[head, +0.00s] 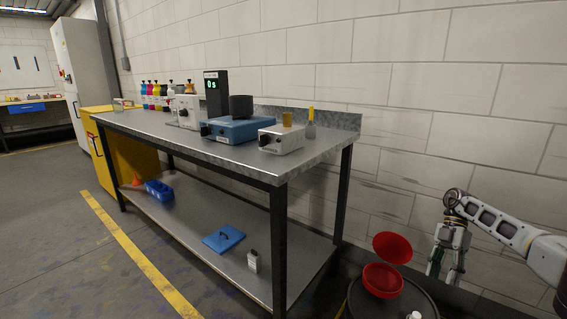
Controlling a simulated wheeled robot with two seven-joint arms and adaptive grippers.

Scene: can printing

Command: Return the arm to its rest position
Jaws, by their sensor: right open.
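My right arm comes in from the right edge. My right gripper (446,268) points down beside the red container with a raised lid (383,280), to its right. Its fingers are apart with nothing between them. It touches nothing that I can see. My left gripper is not in view.
A metal workbench (150,125) stands along the brick wall. On it are a blue machine (238,128), a grey box (281,139) and several colored bottles (156,93). The red container sits on a dark drum (420,297). The floor at left is clear.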

